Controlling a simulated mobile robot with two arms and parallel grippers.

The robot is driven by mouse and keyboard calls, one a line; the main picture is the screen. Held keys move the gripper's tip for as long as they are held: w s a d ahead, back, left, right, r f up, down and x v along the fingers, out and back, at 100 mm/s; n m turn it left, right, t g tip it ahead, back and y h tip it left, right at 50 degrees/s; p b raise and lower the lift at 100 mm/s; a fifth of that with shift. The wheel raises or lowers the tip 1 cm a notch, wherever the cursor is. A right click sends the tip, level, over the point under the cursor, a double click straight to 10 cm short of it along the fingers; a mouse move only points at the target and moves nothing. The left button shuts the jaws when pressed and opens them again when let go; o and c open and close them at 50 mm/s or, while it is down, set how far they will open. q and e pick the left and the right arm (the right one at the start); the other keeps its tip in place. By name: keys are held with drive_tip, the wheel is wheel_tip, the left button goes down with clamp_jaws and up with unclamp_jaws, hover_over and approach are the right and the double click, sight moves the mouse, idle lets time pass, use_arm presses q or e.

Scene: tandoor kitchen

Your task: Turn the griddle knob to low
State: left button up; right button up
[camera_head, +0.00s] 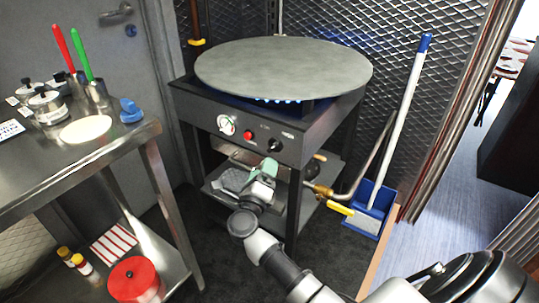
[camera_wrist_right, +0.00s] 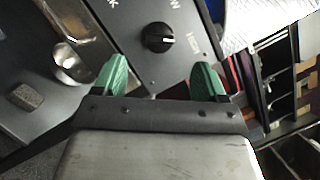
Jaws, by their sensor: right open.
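The black griddle knob (camera_head: 274,146) is on the dark front panel (camera_head: 232,129) under the round griddle plate (camera_head: 283,68). Blue flames show under the plate. In the right wrist view the knob (camera_wrist_right: 158,38) lies just beyond my fingertips, with a white mark pointing right; the printed words around it are cut off. My right gripper (camera_head: 266,168) is just below and in front of the knob in the head view. Its green fingers (camera_wrist_right: 160,75) are open, one to each side of the knob's line, and hold nothing. My left gripper is out of view.
A red button (camera_head: 248,135) and a white dial (camera_head: 227,124) sit left of the knob. A steel table (camera_head: 95,150) with pots stands at the left. A brass-ended pipe (camera_head: 322,191) and a blue dustpan (camera_head: 371,212) are right of the griddle stand.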

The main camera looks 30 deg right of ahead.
sight(271, 149)
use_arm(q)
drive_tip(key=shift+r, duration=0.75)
use_arm(e)
drive_tip(key=x, duration=0.7)
drive_tip(key=shift+w+d, duration=0.1)
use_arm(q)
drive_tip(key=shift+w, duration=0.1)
use_arm(e)
drive_tip(key=c, duration=0.9)
